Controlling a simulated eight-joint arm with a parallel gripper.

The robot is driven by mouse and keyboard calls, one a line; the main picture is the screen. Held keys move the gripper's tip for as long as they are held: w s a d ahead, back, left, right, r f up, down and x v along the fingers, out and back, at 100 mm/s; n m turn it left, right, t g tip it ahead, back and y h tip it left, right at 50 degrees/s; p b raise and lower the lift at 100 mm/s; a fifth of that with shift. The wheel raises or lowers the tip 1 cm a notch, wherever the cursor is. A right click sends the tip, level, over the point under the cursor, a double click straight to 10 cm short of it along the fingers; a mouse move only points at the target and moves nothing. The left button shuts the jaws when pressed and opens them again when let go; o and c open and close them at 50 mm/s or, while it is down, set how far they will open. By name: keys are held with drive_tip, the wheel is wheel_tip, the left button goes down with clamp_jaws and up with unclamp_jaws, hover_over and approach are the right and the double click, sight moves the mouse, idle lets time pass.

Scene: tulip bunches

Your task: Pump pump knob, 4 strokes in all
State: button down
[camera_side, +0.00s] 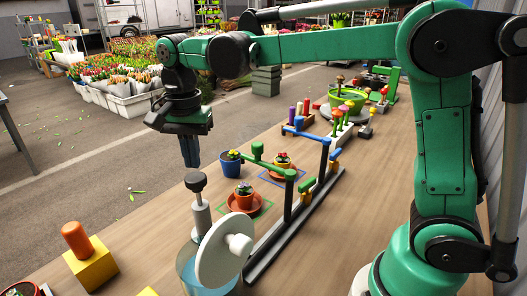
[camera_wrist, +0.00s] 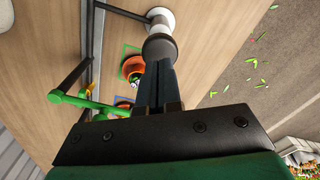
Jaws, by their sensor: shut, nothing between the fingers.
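The pump knob (camera_side: 196,181) is a dark, round cap on a thin stem above a pale grey pump body (camera_side: 201,219). It stands raised at the front left of the table. The knob also shows at top centre in the wrist view (camera_wrist: 160,46), with the pale body (camera_wrist: 160,18) beyond. My gripper (camera_side: 190,164) is shut and empty, pointing down just above the knob. In the wrist view its fingers (camera_wrist: 160,75) line up with the knob and hide part of it; I cannot tell whether they touch.
A white wheel with a handle (camera_side: 222,250) and a clear vessel of blue water (camera_side: 186,266) stand by the pump. A yellow block with an orange knob (camera_side: 93,266) is left. Green (camera_side: 288,196) and blue levers and potted flowers (camera_side: 243,192) stand right and behind.

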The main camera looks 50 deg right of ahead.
sight(195, 177)
drive_tip(key=shift+f, duration=0.1)
drive_tip(key=shift+f, duration=2.2)
drive_tip(key=shift+r, duration=3.2)
wheel_tip(195, 177, up, 4)
drive_tip(key=shift+f, duration=2.9)
drive_tip(key=shift+f, duration=0.1)
